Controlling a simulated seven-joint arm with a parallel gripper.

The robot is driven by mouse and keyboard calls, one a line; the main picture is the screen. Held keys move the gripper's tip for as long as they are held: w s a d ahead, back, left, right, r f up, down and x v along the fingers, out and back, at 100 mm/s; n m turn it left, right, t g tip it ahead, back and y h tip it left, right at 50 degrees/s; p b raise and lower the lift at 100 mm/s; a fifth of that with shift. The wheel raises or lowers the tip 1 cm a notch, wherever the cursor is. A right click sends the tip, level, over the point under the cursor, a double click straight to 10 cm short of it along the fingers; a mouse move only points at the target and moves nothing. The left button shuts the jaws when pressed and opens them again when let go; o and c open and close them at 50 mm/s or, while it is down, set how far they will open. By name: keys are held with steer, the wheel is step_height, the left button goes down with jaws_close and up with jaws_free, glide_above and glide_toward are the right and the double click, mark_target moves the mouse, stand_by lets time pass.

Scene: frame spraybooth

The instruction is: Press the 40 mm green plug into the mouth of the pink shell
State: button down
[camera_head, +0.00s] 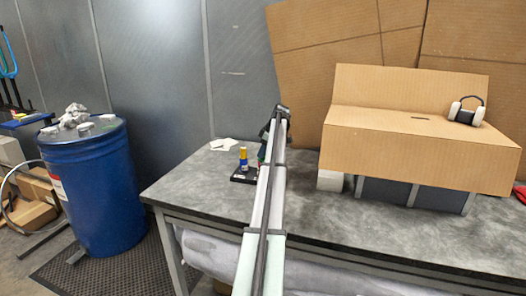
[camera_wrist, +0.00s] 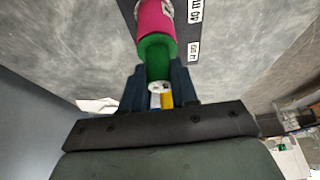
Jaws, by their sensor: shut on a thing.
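The pink shell (camera_wrist: 155,18) lies at the top of the wrist view with its round mouth toward my gripper. The green plug (camera_wrist: 158,66) is between the two dark fingers of my gripper (camera_wrist: 157,78), which is shut on it. The plug's far end meets the mouth of the shell in line with it. I cannot tell how deep it sits. In the head view my arm hides the shell and most of the gripper.
A black base (camera_head: 243,176) with a yellow and blue post (camera_head: 243,160) stands on the grey table (camera_head: 185,190); white labels (camera_wrist: 194,50) show near the shell. A cardboard box (camera_head: 415,145) with ear defenders on it stands to the right. A blue drum (camera_head: 95,190) stands left.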

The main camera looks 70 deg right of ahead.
steer(key=shift+f, duration=0.15)
steer(key=c, duration=0.8)
jaws_free()
steer(key=v, duration=1.4)
steer(key=shift+w, duration=0.1)
